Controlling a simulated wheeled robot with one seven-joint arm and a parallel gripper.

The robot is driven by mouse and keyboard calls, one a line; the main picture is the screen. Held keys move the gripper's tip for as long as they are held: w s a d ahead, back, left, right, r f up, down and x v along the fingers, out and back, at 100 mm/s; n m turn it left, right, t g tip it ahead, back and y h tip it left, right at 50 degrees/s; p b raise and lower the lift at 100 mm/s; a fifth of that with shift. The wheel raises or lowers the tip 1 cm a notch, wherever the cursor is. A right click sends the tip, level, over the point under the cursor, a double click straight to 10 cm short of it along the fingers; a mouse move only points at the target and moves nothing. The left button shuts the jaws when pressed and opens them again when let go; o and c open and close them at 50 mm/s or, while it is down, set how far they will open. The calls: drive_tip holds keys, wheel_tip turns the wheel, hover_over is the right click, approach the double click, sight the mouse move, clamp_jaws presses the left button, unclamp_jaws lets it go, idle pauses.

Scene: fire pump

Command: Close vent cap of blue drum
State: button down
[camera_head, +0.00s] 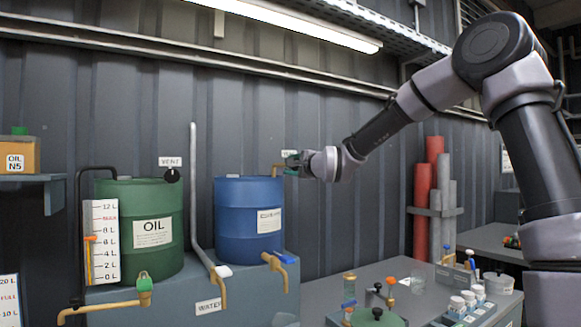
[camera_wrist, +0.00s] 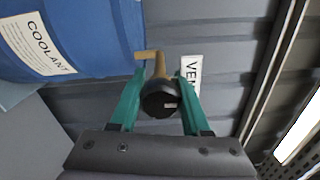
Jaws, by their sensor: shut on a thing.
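The blue drum (camera_head: 249,221) stands upright on a grey block, with a white label that reads COOLANT in the wrist view (camera_wrist: 40,40). A brass vent pipe (camera_head: 275,171) rises from its right side. The black vent cap (camera_wrist: 158,99) sits at the end of the brass pipe in the wrist view. My gripper (camera_head: 293,162) has its green fingers on both sides of the cap and is shut on it. In the head view my gripper largely hides the cap. A VENT sign (camera_wrist: 190,77) is on the wall beside it, partly covered.
A green oil drum (camera_head: 140,228) with its own black vent cap (camera_head: 172,175) stands to the left. A grey pipe (camera_head: 196,190) rises between the drums. Red cylinders (camera_head: 421,210) stand right of my forearm. A bench (camera_head: 420,300) with small items lies below.

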drive_tip(key=shift+c, duration=1.8)
unclamp_jaws()
drive_tip(key=v, duration=1.1)
drive_tip(key=shift+w, duration=0.1)
drive_tip(key=s+d+f+n+g+h, duration=0.25)
drive_tip(key=s+d+h, duration=0.25)
drive_tip(key=d, duration=0.4)
drive_tip(key=s+d+f+n+g+h, duration=0.1)
drive_tip(key=s+d+f+n+h, duration=0.25)
drive_tip(key=d, duration=0.55)
drive_tip(key=s+d+f+n+g, duration=0.1)
drive_tip(key=s+d+f+g, duration=0.1)
drive_tip(key=s, duration=0.8)
drive_tip(key=s+d+f+n+g, duration=0.2)
drive_tip(key=s+d, duration=0.2)
drive_tip(key=s, duration=0.6)
